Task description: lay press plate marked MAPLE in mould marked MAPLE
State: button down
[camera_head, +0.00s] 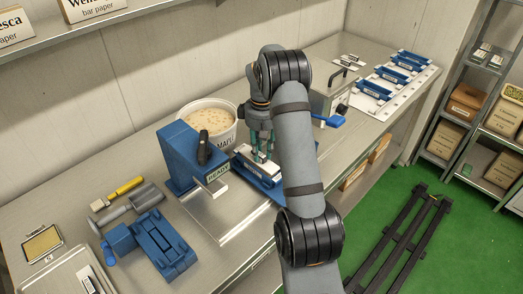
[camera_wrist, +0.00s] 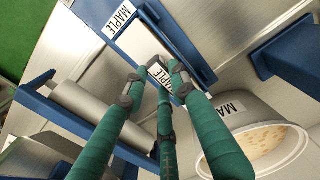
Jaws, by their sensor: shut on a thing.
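The blue mould (camera_head: 272,182) sits on the steel bench, right of the blue press. In the wrist view a white label on the mould (camera_wrist: 205,75) reads MAPLE. My gripper (camera_head: 262,155) points down over the mould. In the wrist view its green fingers (camera_wrist: 160,78) are shut on the press plate (camera_wrist: 158,72), whose label shows letters ending in PLE, the rest being covered by the fingers. The plate is over or within the mould; I cannot tell whether it touches the bottom. A pale strip lies along the mould beside the plate.
A blue press (camera_head: 180,155) marked READY stands left of the mould. A white tub (camera_head: 212,118) of pale mix stands behind. Several blue moulds (camera_head: 397,70) lie at the far right. A blue clamp-like tool (camera_head: 155,245) and hand tools lie at the left.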

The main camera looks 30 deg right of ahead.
jog(key=shift+f+b, duration=0.35)
jog(key=shift+f, duration=0.2)
dwell(0.8)
jog(key=c, duration=1.4)
grip_release()
jog(key=shift+c, duration=0.2)
jog(key=o, duration=0.5)
notch_tip(320, 180, up, 8)
jog(key=p, duration=0.7)
jog(key=shift+r, duration=0.1)
jog(key=shift+f, duration=0.2)
